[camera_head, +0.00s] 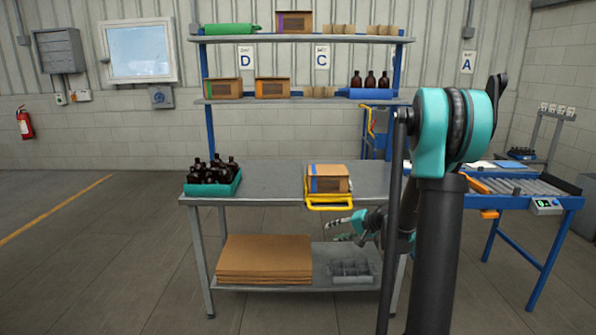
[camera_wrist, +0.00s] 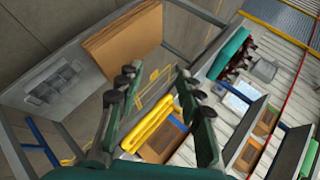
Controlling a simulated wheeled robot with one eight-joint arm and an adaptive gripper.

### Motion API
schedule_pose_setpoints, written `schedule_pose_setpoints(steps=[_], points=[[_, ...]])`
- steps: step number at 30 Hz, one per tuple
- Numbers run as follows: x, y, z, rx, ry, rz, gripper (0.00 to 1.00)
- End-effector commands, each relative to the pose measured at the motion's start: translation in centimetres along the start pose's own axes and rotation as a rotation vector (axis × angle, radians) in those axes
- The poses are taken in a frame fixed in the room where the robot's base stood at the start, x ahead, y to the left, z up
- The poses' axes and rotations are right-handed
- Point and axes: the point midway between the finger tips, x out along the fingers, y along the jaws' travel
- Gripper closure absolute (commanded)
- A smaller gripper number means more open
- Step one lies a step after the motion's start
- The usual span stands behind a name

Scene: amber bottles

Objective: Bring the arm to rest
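My gripper (camera_head: 343,229) is in front of the workbench (camera_head: 262,182), close to the front edge and just below a yellow-handled carrier (camera_head: 330,206). In the wrist view my gripper (camera_wrist: 158,85) has its two fingers spread wide with nothing between them. My arm folds down from a high elbow at the right of the head view and hides part of the bench's right end. A cardboard box (camera_head: 328,178) sits on the carrier; it also shows beyond the fingers in the wrist view (camera_wrist: 163,141).
A teal crate (camera_head: 211,190) of amber bottles stands at the bench's left end. Flat cardboard (camera_head: 264,260) and a grey divided tray (camera_head: 352,271) lie on the lower shelf. A roller conveyor (camera_head: 512,187) stands at the right. The floor left of the bench is clear.

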Motion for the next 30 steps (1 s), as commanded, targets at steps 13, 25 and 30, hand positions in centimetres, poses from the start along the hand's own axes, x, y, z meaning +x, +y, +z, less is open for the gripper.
schedule_pose_setpoints(steps=[13, 25, 30], points=[[-7.9, 4.0, 14.1, -0.289, -0.068, 0.390, 0.63], [-15.6, 11.2, 23.0, -0.535, -0.103, 0.699, 0.63], [-17.1, 12.7, 24.2, -0.583, -0.107, 0.758, 0.63]])
